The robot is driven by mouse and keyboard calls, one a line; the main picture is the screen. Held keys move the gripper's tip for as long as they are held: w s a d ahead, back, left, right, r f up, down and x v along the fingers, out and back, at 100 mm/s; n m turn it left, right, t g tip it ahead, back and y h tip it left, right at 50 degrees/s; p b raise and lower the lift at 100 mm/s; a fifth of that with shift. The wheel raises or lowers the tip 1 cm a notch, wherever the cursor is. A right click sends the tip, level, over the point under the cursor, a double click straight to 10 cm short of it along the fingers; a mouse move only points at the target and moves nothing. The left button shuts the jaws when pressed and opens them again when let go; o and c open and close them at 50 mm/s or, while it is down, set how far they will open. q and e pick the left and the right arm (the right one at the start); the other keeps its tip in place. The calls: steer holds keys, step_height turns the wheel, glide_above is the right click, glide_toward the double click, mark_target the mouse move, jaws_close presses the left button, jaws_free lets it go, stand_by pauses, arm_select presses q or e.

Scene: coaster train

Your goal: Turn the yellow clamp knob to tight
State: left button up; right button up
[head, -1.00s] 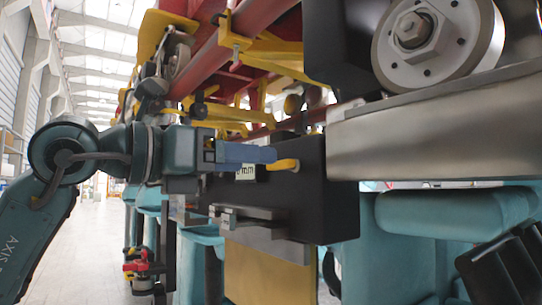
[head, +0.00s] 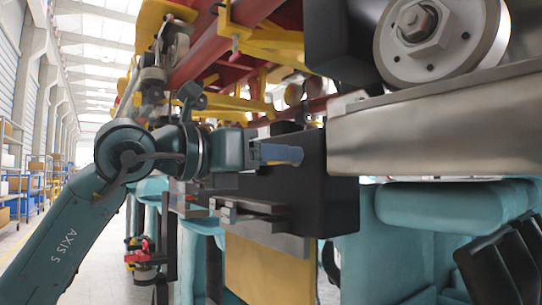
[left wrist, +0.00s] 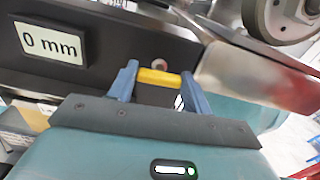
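The yellow clamp knob (left wrist: 158,77) shows as a short yellow bar in the left wrist view, on a dark block (left wrist: 95,55) beside a small display reading "0 mm" (left wrist: 50,43). My left gripper (left wrist: 159,80) has its two blue fingers at either end of the knob, with no clear gap. I cannot tell whether they press on it or only stand around it. In the head view the left gripper (head: 298,155) is at the front of the black block (head: 325,200); fingers and arm hide the knob and display there. My right gripper is not in view.
A metal beam (head: 430,125) and a large hub wheel (head: 436,38) are close to the right of the gripper. A metal bracket (head: 255,212) lies just below it. Red and yellow train structure (head: 205,65) is above. Teal seats (head: 450,210) are at lower right. The left aisle is open.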

arm_select(q)
steer(key=c, duration=0.4)
steer(key=shift+m, duration=0.4)
steer(key=shift+c, duration=0.2)
steer(key=o, duration=1)
